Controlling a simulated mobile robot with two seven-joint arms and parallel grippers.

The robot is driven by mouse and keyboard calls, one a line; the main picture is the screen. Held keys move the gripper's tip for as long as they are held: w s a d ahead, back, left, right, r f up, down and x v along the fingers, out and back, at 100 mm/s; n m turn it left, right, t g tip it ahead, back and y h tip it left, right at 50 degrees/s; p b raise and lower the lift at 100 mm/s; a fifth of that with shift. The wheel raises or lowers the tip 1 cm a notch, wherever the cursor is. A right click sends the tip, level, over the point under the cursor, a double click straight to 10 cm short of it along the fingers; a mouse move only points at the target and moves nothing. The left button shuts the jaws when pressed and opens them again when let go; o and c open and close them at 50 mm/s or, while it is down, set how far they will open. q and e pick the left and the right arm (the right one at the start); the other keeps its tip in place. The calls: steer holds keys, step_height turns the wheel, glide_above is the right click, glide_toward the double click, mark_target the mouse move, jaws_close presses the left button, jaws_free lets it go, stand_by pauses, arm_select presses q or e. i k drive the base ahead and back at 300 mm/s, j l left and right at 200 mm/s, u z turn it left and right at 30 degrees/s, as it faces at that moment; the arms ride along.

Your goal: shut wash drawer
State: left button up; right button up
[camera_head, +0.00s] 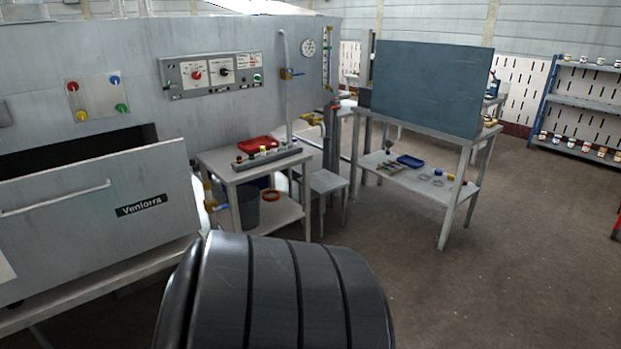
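A grey drawer front (90,215) with a bar handle (55,199) and a dark name label (141,206) is at the left. It stands out from the big grey machine (130,50), and a dark opening (75,150) shows above and behind its top edge, so the drawer is open. How far it is pulled out is hard to tell. Its left end is cut off by the picture edge. Neither of my grippers is in view.
A small grey table (232,174) with a red tray (257,144) stands right of the drawer, with a stool (325,182) beside it. A workbench with a dark upright board (428,86) is farther right. A blue shelf rack (583,102) stands at the back right. Open floor (500,285) lies at the right.

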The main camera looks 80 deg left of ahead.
mark_target(60, 226)
steer(key=k+u, duration=0.1)
steer(key=u, duration=1.45)
